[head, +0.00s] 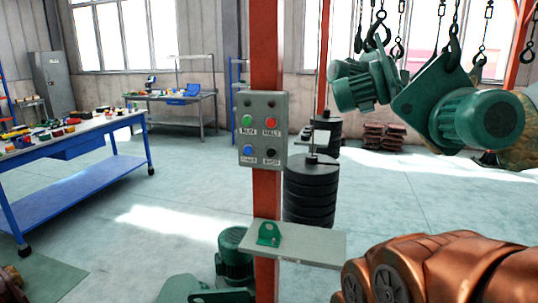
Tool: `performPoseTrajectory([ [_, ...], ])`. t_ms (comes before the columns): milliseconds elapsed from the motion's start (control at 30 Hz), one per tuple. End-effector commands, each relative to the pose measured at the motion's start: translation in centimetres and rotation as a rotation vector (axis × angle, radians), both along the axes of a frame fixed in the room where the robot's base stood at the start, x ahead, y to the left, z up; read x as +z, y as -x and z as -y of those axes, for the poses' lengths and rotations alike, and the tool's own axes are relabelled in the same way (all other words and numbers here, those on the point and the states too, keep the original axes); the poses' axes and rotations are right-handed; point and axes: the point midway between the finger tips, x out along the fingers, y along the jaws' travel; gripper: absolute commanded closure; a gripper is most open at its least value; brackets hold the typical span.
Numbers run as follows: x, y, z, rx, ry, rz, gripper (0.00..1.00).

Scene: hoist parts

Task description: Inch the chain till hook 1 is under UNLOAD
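A grey control box (260,130) is fixed to a red post. It has a green button (247,121) labelled RUN, a red button (271,122) labelled HALT, and below them a blue button (249,149) and a black button (270,152) with labels too blurred to read surely. Chains with hooks hang at the upper right. One dark hook (454,52) is at a large green motor unit (480,115), another hook (378,30) is above a second green unit (361,82). A hook at the far right (530,50) looks empty. No hook number or UNLOAD sign is readable. My gripper is not clearly visible.
The red post (266,60) carries a small shelf (310,245) with a green bracket (268,234). Black stacked weights (311,190) stand behind. A copper-coloured shape (440,270) fills the lower right. A blue workbench (75,190) is left; floor between is open.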

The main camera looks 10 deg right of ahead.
Motion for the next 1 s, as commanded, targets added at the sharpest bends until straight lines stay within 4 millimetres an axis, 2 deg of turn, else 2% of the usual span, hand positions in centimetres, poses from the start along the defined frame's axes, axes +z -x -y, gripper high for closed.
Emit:
performPoseTrajectory([
  [33,0.00,0.00,0.00,0.000,0.000,0.000,0.69],
  [333,0.00,0.00,0.00,0.000,0.000,0.000,1.00],
  [1000,0.00,0.00,0.00,0.000,0.000,0.000,1.00],
])
